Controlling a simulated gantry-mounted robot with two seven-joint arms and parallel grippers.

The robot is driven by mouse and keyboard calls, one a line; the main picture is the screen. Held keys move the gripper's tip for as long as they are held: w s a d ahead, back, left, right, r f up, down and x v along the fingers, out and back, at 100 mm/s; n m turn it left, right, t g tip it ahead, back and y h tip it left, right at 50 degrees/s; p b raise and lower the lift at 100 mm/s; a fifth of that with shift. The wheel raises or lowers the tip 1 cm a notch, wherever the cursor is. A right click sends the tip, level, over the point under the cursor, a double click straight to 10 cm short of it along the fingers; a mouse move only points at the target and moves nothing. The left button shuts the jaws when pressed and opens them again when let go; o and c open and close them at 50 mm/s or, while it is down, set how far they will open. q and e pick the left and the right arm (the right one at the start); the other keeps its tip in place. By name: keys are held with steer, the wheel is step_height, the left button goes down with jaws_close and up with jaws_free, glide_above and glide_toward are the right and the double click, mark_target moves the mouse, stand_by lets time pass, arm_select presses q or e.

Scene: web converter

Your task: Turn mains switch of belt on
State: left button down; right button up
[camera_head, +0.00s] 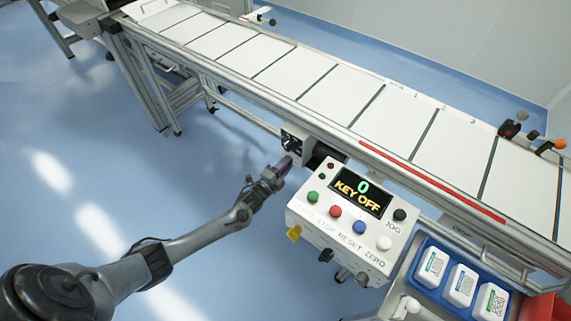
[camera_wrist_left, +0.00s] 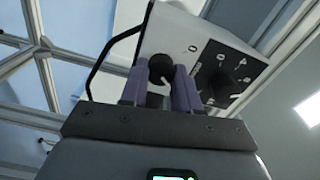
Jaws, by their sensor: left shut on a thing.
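A pale switch box (camera_head: 294,141) with dark knobs is mounted under the near edge of the belt conveyor (camera_head: 331,93). In the left wrist view, the box (camera_wrist_left: 190,40) has a black round knob (camera_wrist_left: 160,67) and a larger black dial (camera_wrist_left: 220,84) with markings around it. My left gripper (camera_head: 284,166) reaches up to the box from the left. In the wrist view its purple fingers (camera_wrist_left: 160,86) are shut on the black round knob. Which knob is the mains switch cannot be read. My right gripper is not in view.
The control panel (camera_head: 319,237) beside the box has coloured buttons, a yellow key-like part (camera_head: 294,233) and a display (camera_head: 361,194) reading "0 KEY OFF". A blue tray (camera_head: 417,270) with white containers stands at the lower right. The blue floor is open at left.

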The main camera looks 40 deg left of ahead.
arm_select(q)
steer(key=shift+m, duration=0.8)
steer(key=c, duration=0.8)
jaws_free()
steer(key=shift+s, duration=0.15)
steer(key=s+p, duration=0.3)
steer(key=s, duration=0.7)
steer(key=shift+s+d, duration=0.1)
steer(key=shift+s, duration=0.15)
